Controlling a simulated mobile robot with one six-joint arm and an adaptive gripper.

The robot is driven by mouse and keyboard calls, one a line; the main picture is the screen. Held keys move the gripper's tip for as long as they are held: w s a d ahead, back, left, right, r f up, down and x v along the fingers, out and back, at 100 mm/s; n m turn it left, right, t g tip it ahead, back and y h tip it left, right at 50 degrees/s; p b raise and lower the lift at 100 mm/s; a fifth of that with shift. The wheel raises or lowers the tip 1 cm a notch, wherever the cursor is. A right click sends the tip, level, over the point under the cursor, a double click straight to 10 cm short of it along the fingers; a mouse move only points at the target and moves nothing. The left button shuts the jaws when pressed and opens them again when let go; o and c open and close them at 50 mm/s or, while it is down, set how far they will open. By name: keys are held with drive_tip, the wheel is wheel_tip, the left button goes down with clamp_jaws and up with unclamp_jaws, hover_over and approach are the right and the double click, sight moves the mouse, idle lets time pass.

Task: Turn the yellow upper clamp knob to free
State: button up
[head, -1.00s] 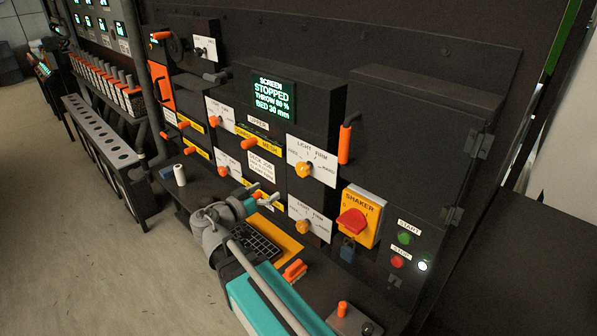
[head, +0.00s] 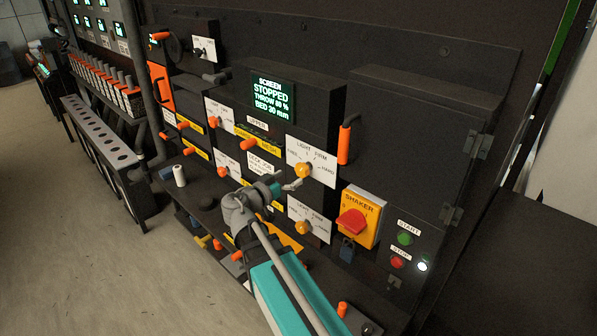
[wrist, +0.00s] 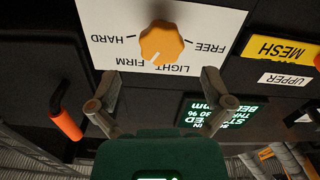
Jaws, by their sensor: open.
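The yellow upper clamp knob (head: 303,170) sits on a white plate marked FREE, LIGHT, FIRM and HARD. In the wrist view the plate is upside down, with the knob (wrist: 162,43) at the top centre. The knob's white mark points down-left there, between LIGHT and FIRM. My gripper (head: 290,184) is just left of and below the knob in the head view. In the wrist view my gripper (wrist: 158,82) is open and empty, with its fingertips apart below the knob. It does not appear to touch the knob.
A similar yellow knob (head: 303,228) is below. An orange-handled lever (head: 345,144) and the red shaker switch (head: 351,221) are to the right. The screen display (head: 271,95) reads STOPPED. Orange mesh levers (head: 248,144) are to the left. Open floor (head: 110,270) lies at left.

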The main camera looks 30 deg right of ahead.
sight(300, 171)
drive_tip(key=shift+x, duration=2.5)
drive_tip(key=shift+c, duration=0.3)
drive_tip(key=c, duration=1.1)
drive_tip(key=shift+a, duration=0.15)
